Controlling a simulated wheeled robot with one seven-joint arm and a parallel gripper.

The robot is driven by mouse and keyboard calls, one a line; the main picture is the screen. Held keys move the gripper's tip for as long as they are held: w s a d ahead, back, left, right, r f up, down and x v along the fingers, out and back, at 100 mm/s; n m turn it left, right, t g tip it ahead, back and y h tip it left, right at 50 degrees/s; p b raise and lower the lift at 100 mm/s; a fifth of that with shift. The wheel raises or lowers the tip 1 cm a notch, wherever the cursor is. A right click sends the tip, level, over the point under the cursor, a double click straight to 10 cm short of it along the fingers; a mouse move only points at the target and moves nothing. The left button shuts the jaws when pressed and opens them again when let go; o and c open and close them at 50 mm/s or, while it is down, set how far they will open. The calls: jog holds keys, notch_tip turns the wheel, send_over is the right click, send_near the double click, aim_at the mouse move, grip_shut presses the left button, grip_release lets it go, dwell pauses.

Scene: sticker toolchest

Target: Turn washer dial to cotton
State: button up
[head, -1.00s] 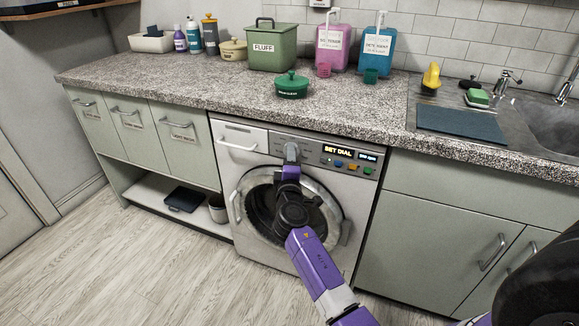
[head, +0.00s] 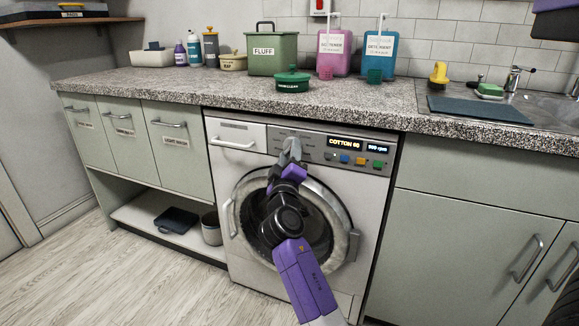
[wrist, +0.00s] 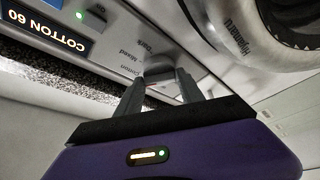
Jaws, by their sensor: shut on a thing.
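The white washer (head: 222,165) stands under the counter with its round door closed. Its display (head: 345,143) reads "COTTON 60", and the same text shows upside down in the wrist view (wrist: 60,35). My gripper (head: 291,146) is at the dial on the washer's control panel. In the wrist view my two grey fingers are shut on the dial (wrist: 165,72), one on each side. The labels "Cotton", "Mixed" and "Dark" are printed beside the dial. The fingers and my wrist hide most of the dial in the head view.
Coloured buttons (head: 360,161) sit right of the dial, below the display. The detergent drawer handle (head: 232,143) is to the left. The counter (head: 200,96) overhangs just above the panel. The round door (head: 345,205) lies close below my gripper.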

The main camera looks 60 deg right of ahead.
jog(key=shift+m+b, duration=0.3)
jog(key=shift+b, duration=0.05)
dwell(0.3)
jog(key=o, duration=1.4)
jog(key=shift+c, duration=0.2)
jog(key=v, duration=0.7)
jog(key=shift+a+p, duration=0.35)
jog(key=shift+a, duration=0.05)
jog(key=shift+f, duration=0.1)
